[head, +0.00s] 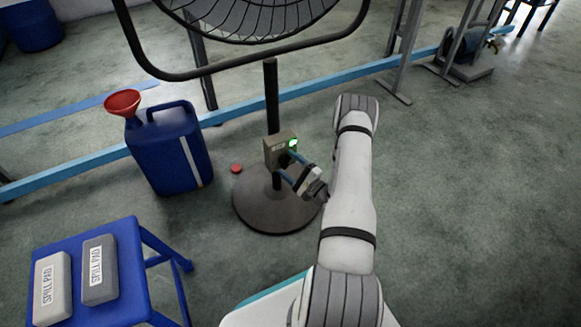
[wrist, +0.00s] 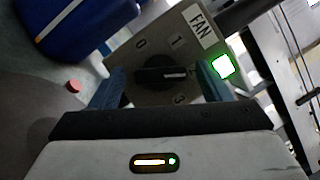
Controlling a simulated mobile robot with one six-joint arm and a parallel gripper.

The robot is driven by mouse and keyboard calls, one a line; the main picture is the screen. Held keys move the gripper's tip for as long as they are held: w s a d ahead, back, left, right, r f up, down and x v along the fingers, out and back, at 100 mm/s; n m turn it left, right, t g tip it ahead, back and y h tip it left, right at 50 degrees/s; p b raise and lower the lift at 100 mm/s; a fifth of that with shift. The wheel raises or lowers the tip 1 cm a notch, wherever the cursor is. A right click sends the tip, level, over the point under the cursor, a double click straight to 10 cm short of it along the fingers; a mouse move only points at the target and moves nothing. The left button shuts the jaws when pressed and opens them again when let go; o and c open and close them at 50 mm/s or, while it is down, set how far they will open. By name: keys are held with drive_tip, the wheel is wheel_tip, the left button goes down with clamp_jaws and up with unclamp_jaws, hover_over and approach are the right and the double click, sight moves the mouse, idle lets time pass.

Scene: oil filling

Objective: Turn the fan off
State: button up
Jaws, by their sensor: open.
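The fan (head: 272,85) stands on a round dark base, its caged head cut off by the top edge of the head view. Its control box (head: 273,150) sits on the pole with a lit green lamp. In the wrist view the box face (wrist: 193,57) reads FAN, with marks 0, 1 and 3 visible. The black knob (wrist: 160,75) has its white line toward the right, between 1 and 3. My gripper (head: 291,168) is open at the box. In the wrist view its blue fingers (wrist: 160,82) stand on either side of the knob; contact cannot be told.
A blue oil can (head: 170,150) with a red funnel (head: 123,103) stands left of the fan. A red cap (head: 236,168) lies on the floor. A blue stool (head: 130,262) with two spill pads is at lower left. A blue rail (head: 235,113) runs behind.

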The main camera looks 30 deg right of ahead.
drive_tip(key=shift+c, duration=0.3)
drive_tip(key=c, duration=0.9)
